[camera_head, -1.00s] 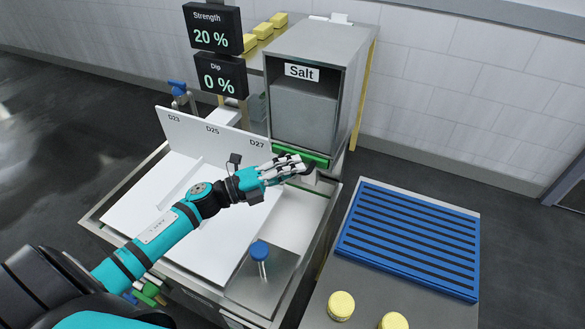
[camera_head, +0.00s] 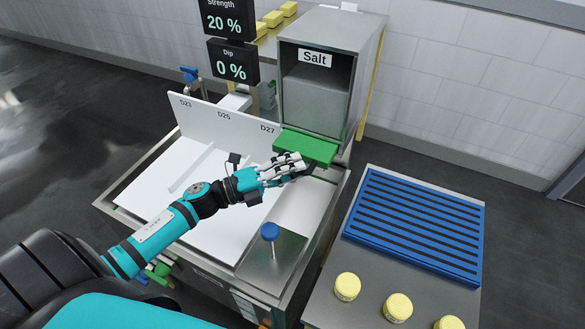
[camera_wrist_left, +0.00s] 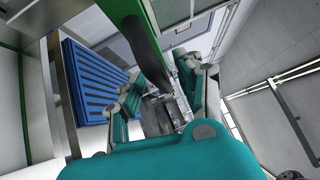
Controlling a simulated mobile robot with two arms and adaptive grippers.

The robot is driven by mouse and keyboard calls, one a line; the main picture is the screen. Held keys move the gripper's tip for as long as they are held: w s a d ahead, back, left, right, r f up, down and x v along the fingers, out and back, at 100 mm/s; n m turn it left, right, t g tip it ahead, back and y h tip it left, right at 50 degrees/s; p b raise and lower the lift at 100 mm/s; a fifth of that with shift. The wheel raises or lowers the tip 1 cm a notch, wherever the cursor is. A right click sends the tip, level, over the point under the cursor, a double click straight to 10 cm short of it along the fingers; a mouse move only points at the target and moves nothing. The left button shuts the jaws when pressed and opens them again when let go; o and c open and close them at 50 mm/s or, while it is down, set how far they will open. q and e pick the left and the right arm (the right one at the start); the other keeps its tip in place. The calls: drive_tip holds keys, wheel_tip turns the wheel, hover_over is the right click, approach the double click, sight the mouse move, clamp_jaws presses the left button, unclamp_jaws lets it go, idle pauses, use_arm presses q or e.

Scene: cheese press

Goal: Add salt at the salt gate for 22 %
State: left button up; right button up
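The salt hopper (camera_head: 318,100) is a grey metal box labelled "Salt". Its green salt gate (camera_head: 305,147) sticks out from the bottom toward me as a flat slab. My left gripper (camera_head: 290,169), with pale fingers, is at the gate's near side, closed around its dark handle. In the left wrist view the dark handle (camera_wrist_left: 143,48) runs from the green gate (camera_wrist_left: 122,10) down between the fingers (camera_wrist_left: 160,100). The strength display (camera_head: 228,20) reads 20 %. The dip display (camera_head: 232,66) reads 0 %. My right gripper is not in view.
The white brine basin (camera_head: 205,215) lies below my left arm, with a back panel marked D23, D25, D27. A blue knob (camera_head: 270,231) stands on a metal plate at its near right. At right, a blue slatted rack (camera_head: 415,225) and yellow cheeses (camera_head: 347,286) occupy a side table.

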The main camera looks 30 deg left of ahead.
use_arm(q)
drive_tip(key=shift+s+a, duration=0.1)
drive_tip(key=shift+a, duration=0.05)
drive_tip(key=v, duration=1.1)
drive_tip(key=shift+s+a, duration=0.25)
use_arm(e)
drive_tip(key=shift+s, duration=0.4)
